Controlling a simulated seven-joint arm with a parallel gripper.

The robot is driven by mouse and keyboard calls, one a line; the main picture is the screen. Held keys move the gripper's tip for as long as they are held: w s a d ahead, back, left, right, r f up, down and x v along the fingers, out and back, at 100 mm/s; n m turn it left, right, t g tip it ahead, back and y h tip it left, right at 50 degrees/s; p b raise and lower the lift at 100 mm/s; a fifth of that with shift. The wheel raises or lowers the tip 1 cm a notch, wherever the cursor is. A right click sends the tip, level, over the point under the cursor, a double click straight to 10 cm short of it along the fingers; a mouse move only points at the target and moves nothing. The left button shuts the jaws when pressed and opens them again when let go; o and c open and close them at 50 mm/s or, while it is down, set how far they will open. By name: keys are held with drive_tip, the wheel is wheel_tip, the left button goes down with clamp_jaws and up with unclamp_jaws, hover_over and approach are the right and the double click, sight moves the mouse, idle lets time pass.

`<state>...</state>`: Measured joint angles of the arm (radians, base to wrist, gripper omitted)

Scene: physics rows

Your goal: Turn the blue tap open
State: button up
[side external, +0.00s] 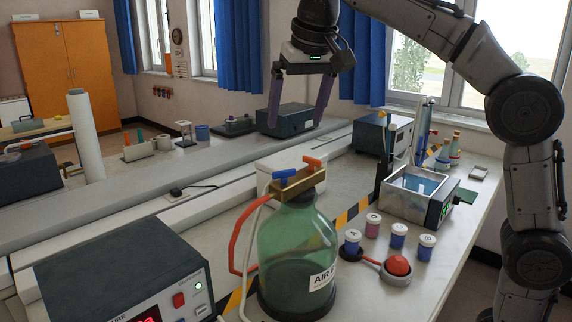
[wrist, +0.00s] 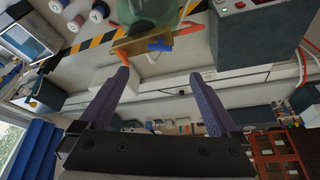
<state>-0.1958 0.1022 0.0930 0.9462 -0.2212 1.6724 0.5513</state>
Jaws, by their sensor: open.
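The blue tap (side external: 285,175) is a small handle on the brass block (side external: 300,186) atop a large green glass bottle (side external: 296,245) labelled AIR. An orange tap (side external: 312,161) sits at the other end of the same block. In the wrist view the blue tap (wrist: 161,45) and the orange tap (wrist: 110,59) lie beyond the fingertips. My gripper (side external: 297,122) is open and empty, with purple fingers pointing down, above the bench and apart from the taps. Its fingers also show in the wrist view (wrist: 158,73), spread with nothing between them.
A red hose (side external: 236,240) loops left of the bottle. Several small lidded jars (side external: 372,226), a red bulb (side external: 398,266) and a water bath (side external: 414,190) stand to the right. A pressure box (side external: 120,270) stands front left. The air above the bottle is clear.

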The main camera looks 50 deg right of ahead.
sight(285, 170)
drive_tip(key=x, duration=1.3)
